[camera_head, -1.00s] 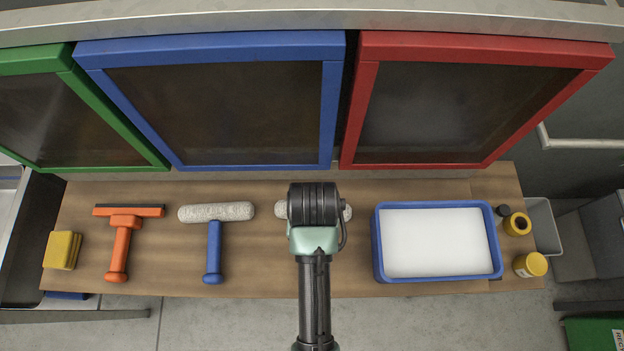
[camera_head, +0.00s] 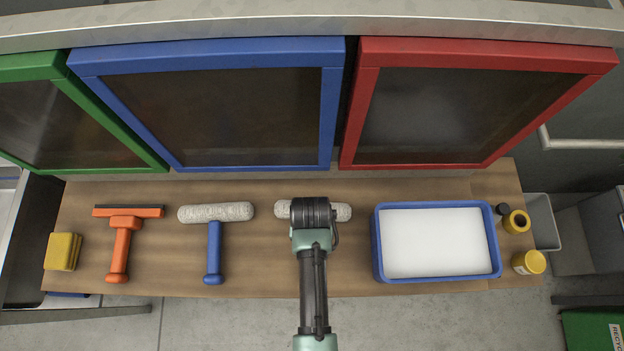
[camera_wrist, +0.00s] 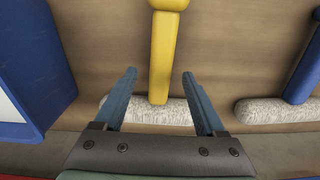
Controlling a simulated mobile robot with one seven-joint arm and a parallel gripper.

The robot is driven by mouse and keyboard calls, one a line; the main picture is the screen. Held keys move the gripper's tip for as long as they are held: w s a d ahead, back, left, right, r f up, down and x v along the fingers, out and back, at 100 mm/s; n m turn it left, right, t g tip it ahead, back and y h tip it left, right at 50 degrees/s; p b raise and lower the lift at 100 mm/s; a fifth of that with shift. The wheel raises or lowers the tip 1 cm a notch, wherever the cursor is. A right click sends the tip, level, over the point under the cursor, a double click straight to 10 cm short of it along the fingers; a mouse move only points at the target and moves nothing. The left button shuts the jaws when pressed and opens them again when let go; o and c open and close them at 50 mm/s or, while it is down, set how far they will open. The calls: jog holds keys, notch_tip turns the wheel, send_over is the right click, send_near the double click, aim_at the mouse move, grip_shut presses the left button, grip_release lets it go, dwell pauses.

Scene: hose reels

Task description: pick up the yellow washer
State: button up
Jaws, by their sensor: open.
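The yellow washer lies on the wooden bench; its yellow handle (camera_wrist: 163,50) and fluffy white head (camera_wrist: 150,112) show in the wrist view. In the head view its white head (camera_head: 343,211) shows on both sides of my arm, which hides the handle. My gripper (camera_wrist: 159,76) is open and empty. In the wrist view its two fingers appear on either side of the handle, near where it meets the head. I cannot tell how high they are above the bench. The fingers are hidden in the head view.
A blue washer (camera_head: 213,250) and an orange squeegee (camera_head: 121,250) lie to the left, with yellow sponges (camera_head: 63,251) beyond. A blue tub (camera_head: 376,255) of white contents stands to the right, near yellow jars (camera_head: 529,262). Framed panels (camera_head: 210,165) stand behind the bench.

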jog(key=shift+f, duration=1.5)
grip_shut()
